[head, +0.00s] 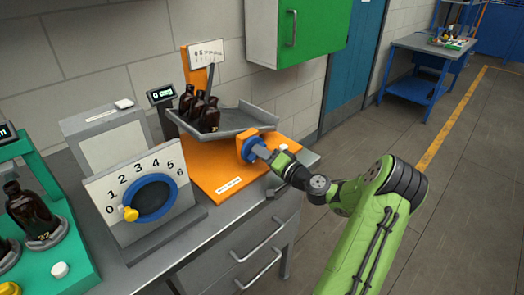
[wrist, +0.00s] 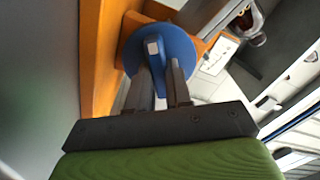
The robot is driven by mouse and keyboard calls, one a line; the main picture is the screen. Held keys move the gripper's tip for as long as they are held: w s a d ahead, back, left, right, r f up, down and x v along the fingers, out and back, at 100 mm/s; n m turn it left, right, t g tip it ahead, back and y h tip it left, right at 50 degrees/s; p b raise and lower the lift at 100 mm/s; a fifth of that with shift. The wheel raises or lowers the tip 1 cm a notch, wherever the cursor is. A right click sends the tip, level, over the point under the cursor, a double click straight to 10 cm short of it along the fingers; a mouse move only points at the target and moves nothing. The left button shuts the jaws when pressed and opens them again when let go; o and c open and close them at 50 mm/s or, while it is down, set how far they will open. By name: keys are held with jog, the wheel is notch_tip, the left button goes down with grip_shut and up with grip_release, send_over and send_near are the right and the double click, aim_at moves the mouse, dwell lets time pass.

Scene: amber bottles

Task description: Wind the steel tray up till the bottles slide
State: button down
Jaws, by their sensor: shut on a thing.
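The steel tray (head: 245,119) sits above the orange stand (head: 215,176) on the bench, looking about level. Several amber bottles (head: 207,116) stand upright, close together, at its left end. A small display (head: 161,94) behind the tray seems to read 0 deg. My gripper (head: 263,152) is at the orange block on the front right of the stand. In the wrist view, my gripper (wrist: 161,88) is shut on the raised bar of the blue knob (wrist: 133,55), one finger on each side. The knob is mostly hidden in the head view.
A dial panel (head: 140,185) numbered 0 to 6, with a yellow pointer near 0, stands left on the bench. A green rack (head: 65,240) with more bottles is at far left. A green cabinet (head: 297,30) hangs on the wall. Floor at right is open.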

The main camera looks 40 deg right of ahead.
jog(key=m+p, duration=0.1)
jog(key=m, duration=0.1)
jog(key=shift+m+p, duration=0.3)
jog(key=shift+p, duration=0.1)
jog(key=shift+f+m+p, duration=0.1)
jog(key=shift+m+p, duration=1)
jog(key=shift+m, duration=0.8)
jog(key=c, duration=1)
grip_release()
jog(key=shift+c, duration=0.2)
jog(key=s, duration=1.5)
jog(key=shift+s+d+p, duration=0.25)
jog(key=shift+s+p, duration=0.15)
jog(key=shift+p, duration=0.05)
